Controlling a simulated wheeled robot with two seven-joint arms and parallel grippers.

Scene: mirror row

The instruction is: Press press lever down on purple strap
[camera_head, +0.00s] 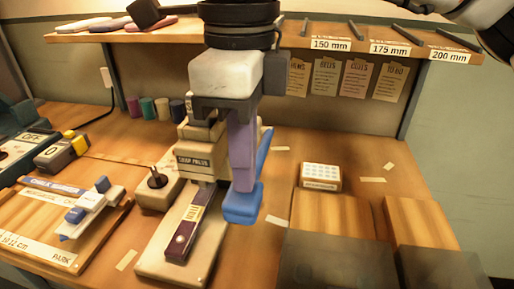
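The press (196,160), labelled "CRIMP PRESS", stands on a cream base left of centre. A dark purple strap (183,236) with a pale label lies lengthwise on its base, its far end beneath the press head. My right gripper (241,190) comes down from the top just right of the press head. A lavender upright part and a blue piece (243,207) with a thin blue bar show at its lower end. I cannot tell which of these are fingers and which the press lever, nor whether they touch. The finger gap is hidden. My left gripper is not seen.
Left stand a wooden fixture (52,225) with a blue-knobbed slide and a yellow-black counter (62,151). A shelf (290,33) with straps and rods runs along the back. Several coloured spools (147,108) stand beneath it.

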